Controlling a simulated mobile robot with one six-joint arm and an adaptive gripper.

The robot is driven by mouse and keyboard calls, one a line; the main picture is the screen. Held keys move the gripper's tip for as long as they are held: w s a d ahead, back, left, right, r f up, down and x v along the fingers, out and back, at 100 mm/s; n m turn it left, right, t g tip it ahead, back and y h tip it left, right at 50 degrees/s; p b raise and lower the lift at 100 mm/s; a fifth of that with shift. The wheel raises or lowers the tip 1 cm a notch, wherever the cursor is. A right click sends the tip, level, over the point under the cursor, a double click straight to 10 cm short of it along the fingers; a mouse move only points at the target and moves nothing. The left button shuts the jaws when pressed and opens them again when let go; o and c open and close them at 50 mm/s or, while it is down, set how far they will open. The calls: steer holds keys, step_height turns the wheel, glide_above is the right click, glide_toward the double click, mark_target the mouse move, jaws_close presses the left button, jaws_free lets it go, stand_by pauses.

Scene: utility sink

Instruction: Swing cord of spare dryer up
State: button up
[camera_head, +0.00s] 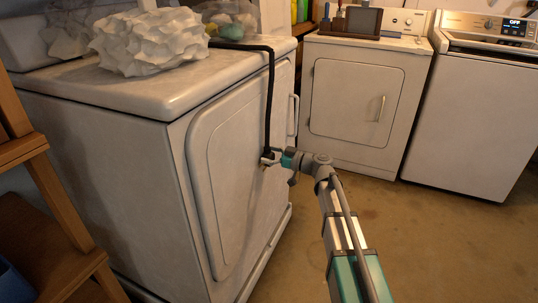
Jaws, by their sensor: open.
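The spare dryer (130,150) is the white machine on the left, with a door (222,190) on its right-facing side. A black cord (270,95) runs across its top near the back, bends over the edge and hangs down in front of the door side. My gripper (266,158) is open at the lower end of the cord, close beside the door. The cord's end is small and partly hidden by the gripper, so I cannot tell whether they touch.
A crumpled white cloth-like bundle (150,40) lies on the dryer top. A second white dryer (355,95) and a washer (475,110) with a lit panel stand behind. A wooden shelf (50,190) is at the left. The floor (420,240) at right is clear.

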steer(key=shift+a, duration=0.15)
steer(key=c, duration=1.3)
steer(key=shift+o, duration=0.2)
